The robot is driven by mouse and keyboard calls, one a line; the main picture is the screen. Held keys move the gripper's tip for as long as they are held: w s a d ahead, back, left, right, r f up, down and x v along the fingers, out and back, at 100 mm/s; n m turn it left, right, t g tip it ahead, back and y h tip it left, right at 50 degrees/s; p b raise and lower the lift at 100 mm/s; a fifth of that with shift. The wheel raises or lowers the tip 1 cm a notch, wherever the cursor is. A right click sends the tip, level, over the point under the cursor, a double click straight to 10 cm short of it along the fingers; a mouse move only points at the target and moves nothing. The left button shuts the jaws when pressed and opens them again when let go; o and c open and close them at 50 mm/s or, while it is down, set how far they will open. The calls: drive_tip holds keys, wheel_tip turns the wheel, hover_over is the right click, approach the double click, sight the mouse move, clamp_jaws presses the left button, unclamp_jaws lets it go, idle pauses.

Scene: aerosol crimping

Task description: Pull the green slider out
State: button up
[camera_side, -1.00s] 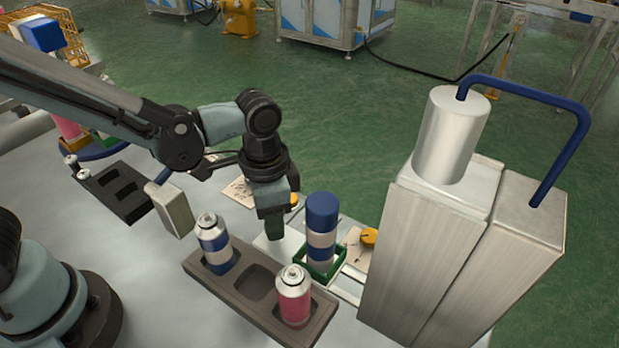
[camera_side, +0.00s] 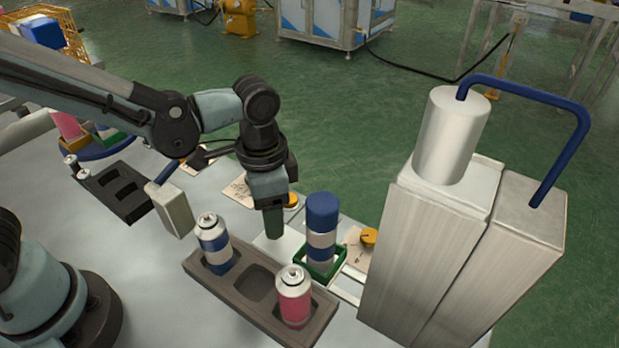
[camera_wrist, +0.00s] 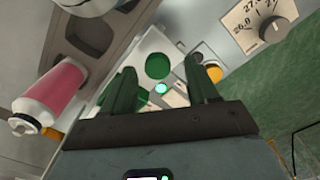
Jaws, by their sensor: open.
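The green slider (camera_side: 340,262) is a square green frame on the pale plate right of my gripper in the side view. A can with a blue cap and blue and white bands (camera_side: 321,240) stands upright inside it. My gripper (camera_side: 273,225) points down left of the slider and apart from it, beyond the dark can tray. In the wrist view its two dark green fingers (camera_wrist: 161,80) are spread with nothing held between them. A round green part (camera_wrist: 157,66) shows beyond the fingertips; I cannot tell whether it belongs to the slider.
The dark tray (camera_side: 255,287) in front holds a blue-white can (camera_side: 214,243) and a pink can (camera_side: 293,295). The tall metal machine (camera_side: 425,255) stands close on the right. A yellow knob (camera_side: 369,237) sits between slider and machine.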

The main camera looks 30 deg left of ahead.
wheel_tip(320, 180, up, 10)
drive_tip(key=shift+r, duration=0.2)
idle(0.3)
drive_tip(key=s+a+f+n+t, duration=0.2)
drive_tip(key=a+n+t, duration=0.5)
drive_tip(key=a, duration=0.8)
drive_tip(key=shift+a+f+n, duration=0.15)
drive_tip(key=shift+f+n, duration=0.15)
drive_tip(key=shift+f, duration=0.05)
